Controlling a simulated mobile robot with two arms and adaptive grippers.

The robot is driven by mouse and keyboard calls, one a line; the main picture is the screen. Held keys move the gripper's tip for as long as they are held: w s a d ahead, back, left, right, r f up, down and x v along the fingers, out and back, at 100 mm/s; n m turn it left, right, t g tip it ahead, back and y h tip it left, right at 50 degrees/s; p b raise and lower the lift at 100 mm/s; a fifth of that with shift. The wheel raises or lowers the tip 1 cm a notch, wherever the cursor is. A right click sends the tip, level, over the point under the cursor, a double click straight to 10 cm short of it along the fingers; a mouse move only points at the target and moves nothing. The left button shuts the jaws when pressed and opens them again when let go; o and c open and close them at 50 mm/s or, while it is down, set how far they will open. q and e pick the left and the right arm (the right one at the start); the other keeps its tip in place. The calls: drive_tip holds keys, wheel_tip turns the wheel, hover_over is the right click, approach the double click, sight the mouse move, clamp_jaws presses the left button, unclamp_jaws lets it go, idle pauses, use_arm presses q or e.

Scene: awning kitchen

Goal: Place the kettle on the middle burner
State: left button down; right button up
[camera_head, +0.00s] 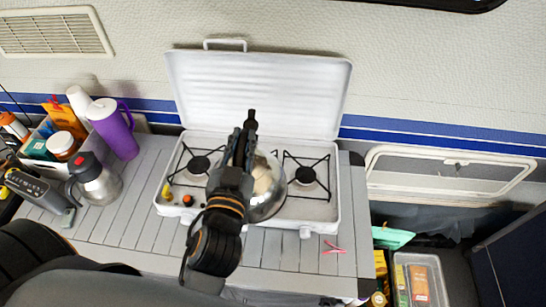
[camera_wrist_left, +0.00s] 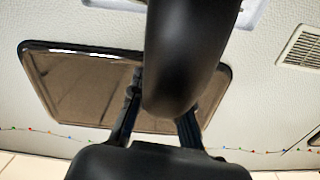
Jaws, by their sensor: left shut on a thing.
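The shiny metal kettle (camera_head: 266,190) is over the middle of the white camping stove (camera_head: 322,208), partly hidden behind my left gripper and arm. I cannot tell whether its base touches the stove. The middle burner is hidden beneath it. The left burner (camera_head: 200,165) and right burner (camera_head: 305,175) show on either side. My left gripper (camera_head: 244,142) is above the kettle, shut on its black handle. In the left wrist view the large black handle (camera_wrist_left: 185,50) sits between the fingers (camera_wrist_left: 160,128). My right gripper is not in view.
The stove's raised lid (camera_head: 260,88) stands behind the burners. A metal jug (camera_head: 100,182), a purple pitcher (camera_head: 115,130) and a box of items stand on the left counter. A small pink-red thing (camera_head: 333,248) lies in front of the stove. Bare slatted counter (camera_head: 125,225) lies front left.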

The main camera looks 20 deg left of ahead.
use_arm(q)
drive_tip(key=shift+w+d+r, duration=0.15)
drive_tip(key=shift+w+r, duration=0.15)
drive_tip(key=shift+w+f, duration=0.1)
drive_tip(key=shift+w, duration=0.2)
drive_tip(key=w+a+f, duration=0.1)
drive_tip(key=w, duration=0.1)
drive_tip(key=w+a+f, duration=0.1)
drive_tip(key=w, duration=0.1)
drive_tip(key=w+a+f, duration=0.1)
drive_tip(key=w, duration=0.1)
drive_tip(key=shift+w+a+f, duration=0.25)
drive_tip(key=shift+a, duration=0.15)
drive_tip(key=w+a+f+b, duration=0.2)
drive_tip(key=w+f+b, duration=0.3)
drive_tip(key=f+b, duration=0.2)
wheel_tip(320, 180, down, 2)
drive_tip(key=shift+a+f, duration=0.15)
drive_tip(key=shift+a, duration=0.25)
